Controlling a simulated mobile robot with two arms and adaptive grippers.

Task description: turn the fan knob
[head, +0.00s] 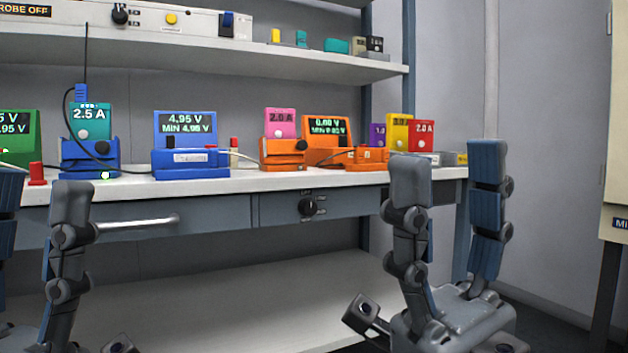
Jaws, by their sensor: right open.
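A black round knob (307,207) with small white markings around it sits on the grey front panel under the worktop. Another black knob (120,14) is on the white panel along the upper shelf. The labels beside both are too small to read, so I cannot tell which is the fan knob. My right gripper (449,162) is open and empty, fingers up, in front of the bench's right end, right of the lower knob and apart from it. My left gripper (39,183) is at the lower left, fingers apart, with one finger cut by the picture edge.
The worktop (210,186) holds a blue tester (185,127), an orange tester (327,128) and several coloured pouch cells. A drawer handle (137,222) sticks out left of the lower knob. A yellow button (171,19) and a blue switch (227,24) are on the upper panel.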

